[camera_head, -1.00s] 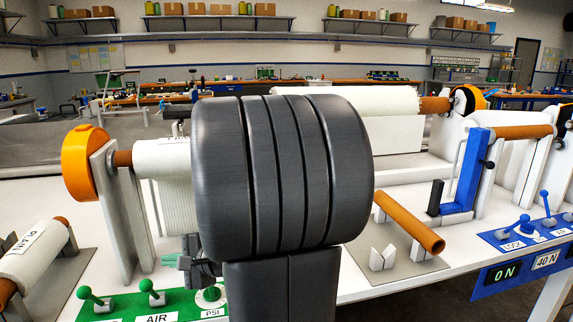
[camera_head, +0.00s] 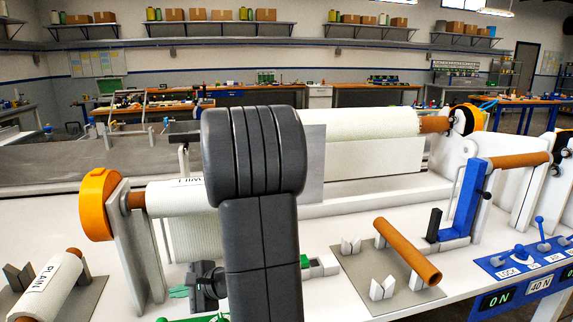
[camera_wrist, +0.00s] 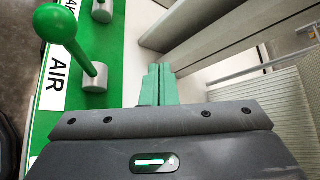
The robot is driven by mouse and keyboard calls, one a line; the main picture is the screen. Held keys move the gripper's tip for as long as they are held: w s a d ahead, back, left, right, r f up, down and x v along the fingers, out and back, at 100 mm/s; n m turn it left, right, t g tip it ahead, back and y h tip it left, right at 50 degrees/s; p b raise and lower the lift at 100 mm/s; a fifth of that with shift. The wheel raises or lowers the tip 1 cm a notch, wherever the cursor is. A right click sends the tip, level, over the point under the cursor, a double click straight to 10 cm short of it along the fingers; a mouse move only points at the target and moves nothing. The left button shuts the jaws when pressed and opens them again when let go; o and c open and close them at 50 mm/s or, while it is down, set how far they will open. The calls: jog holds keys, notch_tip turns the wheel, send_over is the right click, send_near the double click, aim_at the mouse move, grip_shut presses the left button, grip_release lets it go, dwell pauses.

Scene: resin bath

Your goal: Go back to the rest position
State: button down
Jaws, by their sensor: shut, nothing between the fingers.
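My gripper (camera_head: 178,291) is low at the left of my dark arm in the head view, above the near edge of the white bench. In the wrist view, its two green fingers (camera_wrist: 157,85) are pressed together with nothing between them. They are beside the green panel (camera_wrist: 110,45), whose AIR label and green ball-topped lever (camera_wrist: 62,30) are to their left. My arm hides part of the bench behind it. I cannot tell whether the fingers touch anything.
A white roll (camera_head: 182,196) with an orange end knob (camera_head: 98,205) stands behind the gripper. A PLAIN roll (camera_head: 52,284) lies at the left. A brown tube (camera_head: 408,252) rests on a grey plate at the right, near a blue upright (camera_head: 469,200) and blue control panel (camera_head: 517,262).

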jog(key=shift+w+f+m+g+p, duration=0.1)
jog(key=shift+w+m+g+p, duration=0.2)
jog(key=shift+p, duration=0.55)
jog(key=shift+f, duration=0.1)
